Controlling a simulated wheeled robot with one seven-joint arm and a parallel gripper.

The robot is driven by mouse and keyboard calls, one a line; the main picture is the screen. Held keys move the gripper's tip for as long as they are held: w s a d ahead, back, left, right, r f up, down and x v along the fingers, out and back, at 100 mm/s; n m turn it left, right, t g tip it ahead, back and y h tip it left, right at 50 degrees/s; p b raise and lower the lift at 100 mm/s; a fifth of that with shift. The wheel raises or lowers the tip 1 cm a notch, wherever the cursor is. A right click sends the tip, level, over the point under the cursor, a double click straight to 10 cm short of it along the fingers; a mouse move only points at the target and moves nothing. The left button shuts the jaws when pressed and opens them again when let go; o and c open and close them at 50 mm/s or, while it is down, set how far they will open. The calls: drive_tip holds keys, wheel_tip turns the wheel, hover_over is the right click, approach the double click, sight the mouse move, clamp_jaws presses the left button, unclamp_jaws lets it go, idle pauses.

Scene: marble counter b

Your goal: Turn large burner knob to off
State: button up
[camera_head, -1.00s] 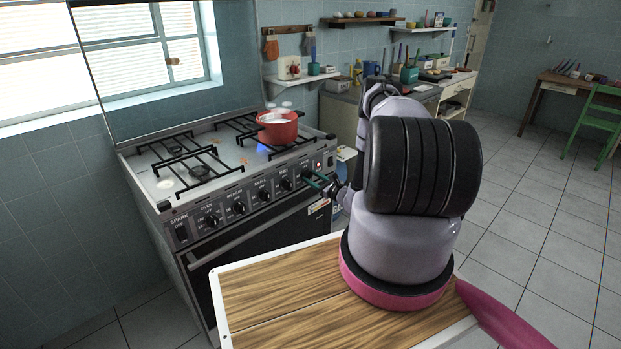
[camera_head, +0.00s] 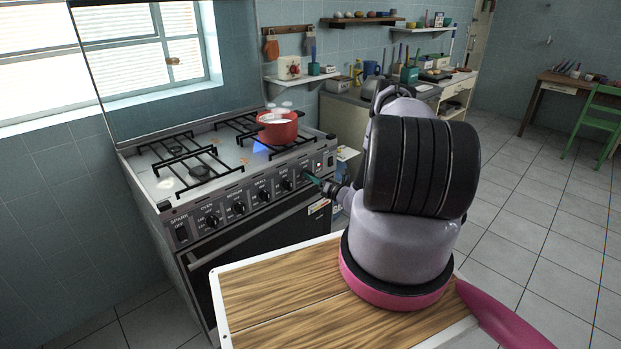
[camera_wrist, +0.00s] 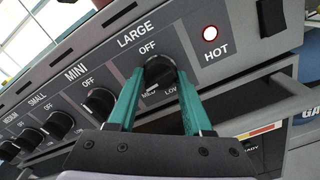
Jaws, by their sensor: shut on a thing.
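The large burner knob (camera_wrist: 158,72) is black and sits under the labels LARGE and OFF in the wrist view. My gripper (camera_wrist: 158,88) has its two teal fingers on either side of this knob, shut on it. The fingers and their dark mount hide part of the dial markings; a MED and a LOW mark show below the knob. In the head view my gripper (camera_head: 313,180) reaches the right end of the stove's front panel, and the knob is mostly hidden there. The HOT light (camera_wrist: 210,33) glows red to the right of the knob.
Other knobs, MINI (camera_wrist: 99,101), SMALL (camera_wrist: 60,124) and MEDIUM, line the panel to the left. The oven handle (camera_head: 240,238) runs below the panel.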

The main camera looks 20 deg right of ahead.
drive_tip(key=m, duration=0.5)
drive_tip(key=shift+m, duration=0.3)
